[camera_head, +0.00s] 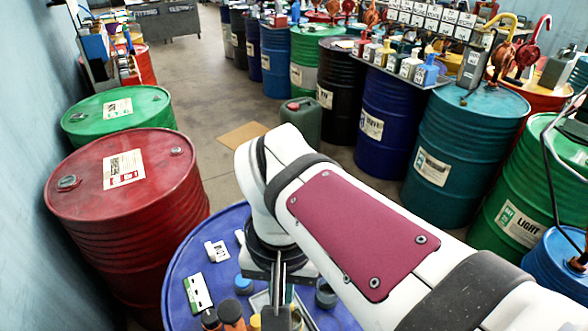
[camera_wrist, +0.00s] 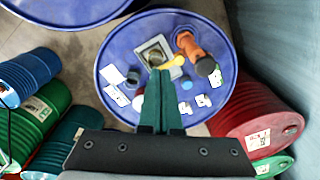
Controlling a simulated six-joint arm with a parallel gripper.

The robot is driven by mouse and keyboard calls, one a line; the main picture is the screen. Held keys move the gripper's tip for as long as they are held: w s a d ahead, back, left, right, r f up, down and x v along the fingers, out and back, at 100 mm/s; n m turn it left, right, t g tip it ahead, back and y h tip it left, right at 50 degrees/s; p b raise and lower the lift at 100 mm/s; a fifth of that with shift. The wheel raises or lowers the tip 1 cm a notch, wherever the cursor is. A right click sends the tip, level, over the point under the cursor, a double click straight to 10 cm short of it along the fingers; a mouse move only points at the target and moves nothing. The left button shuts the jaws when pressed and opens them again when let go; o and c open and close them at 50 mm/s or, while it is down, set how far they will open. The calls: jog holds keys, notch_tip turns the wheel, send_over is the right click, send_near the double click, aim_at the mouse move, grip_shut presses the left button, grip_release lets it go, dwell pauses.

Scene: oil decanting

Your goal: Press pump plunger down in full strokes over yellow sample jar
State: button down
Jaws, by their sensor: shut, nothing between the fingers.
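A blue drum (camera_wrist: 112,77) lies under my gripper; its top also shows in the head view (camera_head: 180,275). An orange pump (camera_wrist: 188,42) with a dark round knob (camera_wrist: 205,66) stands on it. A yellow item (camera_wrist: 176,62), possibly the sample jar or its cap, sits between the pump and my fingertips. A square grey tray (camera_wrist: 155,52) lies beside it. My gripper (camera_wrist: 160,72) is shut and empty, its tips overlapping the tray's edge in the wrist view. In the head view my gripper (camera_head: 279,285) points down at the drum. I cannot tell whether it touches anything.
White labels or cards (camera_head: 216,251), a green-white box (camera_head: 198,293) and small caps share the drum top. A red drum (camera_head: 90,190) and green drum (camera_head: 85,110) stand left. More drums, including a teal one (camera_head: 440,190), line the right. A blue wall (camera_wrist: 290,60) is close.

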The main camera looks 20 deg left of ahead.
aim_at(229, 314)
jog(key=s+a+r+n, duration=0.1)
jog(key=a+n, duration=0.1)
jog(key=a, duration=0.6)
jog(key=shift+s+a+r+t, duration=0.15)
jog(key=shift+a+t, duration=0.25)
jog(key=shift+n, duration=0.3)
jog(key=shift+w+f, duration=0.2)
jog(key=shift+f, duration=1.55)
jog(key=shift+w+f, duration=0.15)
jog(key=shift+f, duration=1.6)
jog(key=shift+f, duration=1.75)
jog(key=s, duration=0.2)
jog(key=s+d+r, duration=0.1)
jog(key=shift+w, duration=0.1)
